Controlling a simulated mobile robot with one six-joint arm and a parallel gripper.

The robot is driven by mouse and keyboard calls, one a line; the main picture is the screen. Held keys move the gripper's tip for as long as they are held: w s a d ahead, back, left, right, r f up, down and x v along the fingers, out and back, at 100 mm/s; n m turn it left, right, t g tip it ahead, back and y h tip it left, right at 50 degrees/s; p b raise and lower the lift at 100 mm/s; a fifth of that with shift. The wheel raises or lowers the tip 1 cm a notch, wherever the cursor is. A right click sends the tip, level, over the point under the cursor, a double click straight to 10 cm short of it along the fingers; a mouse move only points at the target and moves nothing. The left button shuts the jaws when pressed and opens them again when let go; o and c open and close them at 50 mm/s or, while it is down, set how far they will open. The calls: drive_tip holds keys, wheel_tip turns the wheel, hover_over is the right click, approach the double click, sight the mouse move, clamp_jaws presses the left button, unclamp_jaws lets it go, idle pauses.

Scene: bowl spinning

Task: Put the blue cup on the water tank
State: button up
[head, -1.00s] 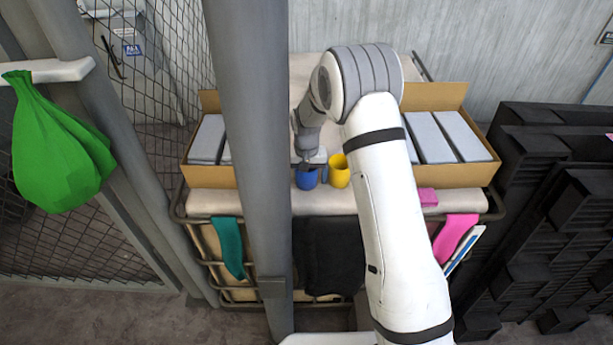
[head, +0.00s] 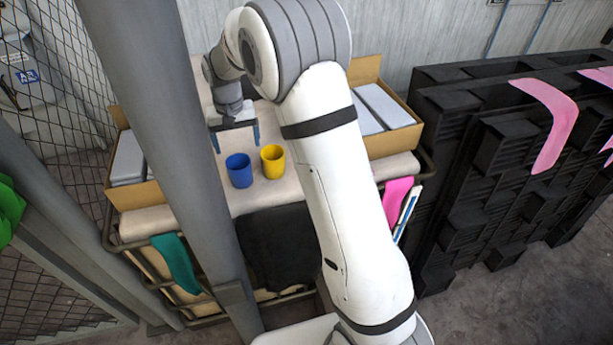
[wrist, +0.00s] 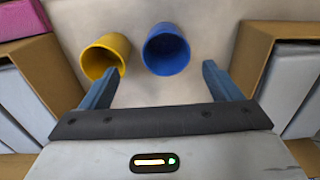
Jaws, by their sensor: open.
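The blue cup (head: 239,172) stands upright on the cream top of a caged tank (head: 262,194), which looks like the water tank. My gripper (head: 237,144) is open and empty, above and behind the cup in the head view. In the wrist view the blue cup (wrist: 166,50) is beyond the fingertips, towards the right finger, and apart from both. My gripper (wrist: 159,70) has its two blue fingers spread wide there. A yellow cup (head: 272,162) stands close to the right of the blue cup; it also shows in the wrist view (wrist: 105,57).
Open cardboard boxes with grey blocks flank the cups, one on the right (head: 400,139) and one on the left (head: 140,194). A grey post (head: 170,130) stands before the tank's left part. Black pallets (head: 480,160) stand to the right. A dark cloth (head: 282,245) hangs in front.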

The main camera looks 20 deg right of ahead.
drive_tip(key=s+d+r+t, duration=0.1)
drive_tip(key=s+d+r, duration=0.3)
drive_tip(key=s+r, duration=0.25)
drive_tip(key=s+d+r, duration=0.5)
drive_tip(key=s, duration=0.3)
drive_tip(key=s+d+t, duration=0.1)
drive_tip(key=s+d, duration=0.1)
drive_tip(key=s, duration=0.6)
drive_tip(key=s+d, duration=0.3)
drive_tip(key=s, duration=0.5)
drive_tip(key=shift+s+t, duration=0.4)
drive_tip(key=shift+f, duration=0.1)
